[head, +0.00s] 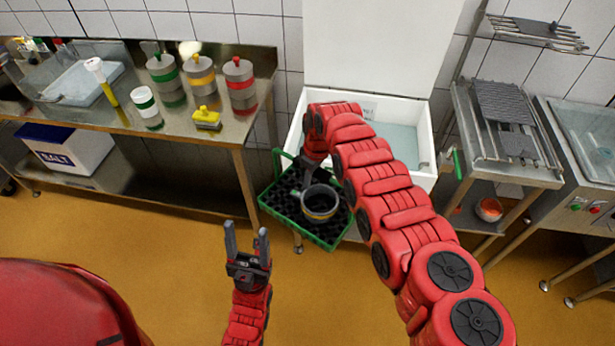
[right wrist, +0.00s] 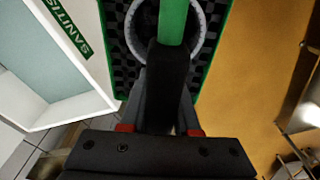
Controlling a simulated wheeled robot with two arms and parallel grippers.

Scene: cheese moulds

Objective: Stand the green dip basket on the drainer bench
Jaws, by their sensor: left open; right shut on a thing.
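The green dip basket (head: 336,240) has a green rim and a black lattice floor. It hangs in the air in front of the white tank, and a round grey mould with a yellow band (head: 320,203) stands in it. My right gripper (head: 308,172) is above the basket. In the right wrist view its fingers (right wrist: 170,75) are shut on the basket's green handle (right wrist: 173,20). The metal bench with a dark slatted rack (head: 555,178), apparently the drainer bench, is to the right. My left gripper (head: 247,237) is open and empty above the floor.
The open white tank (head: 432,115) with pale liquid stands behind the basket. The left steel table (head: 235,75) holds several banded moulds and a yellow block (head: 207,118). An orange bowl (head: 490,208) sits below the slatted rack. A glass-topped unit (head: 585,140) stands further right.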

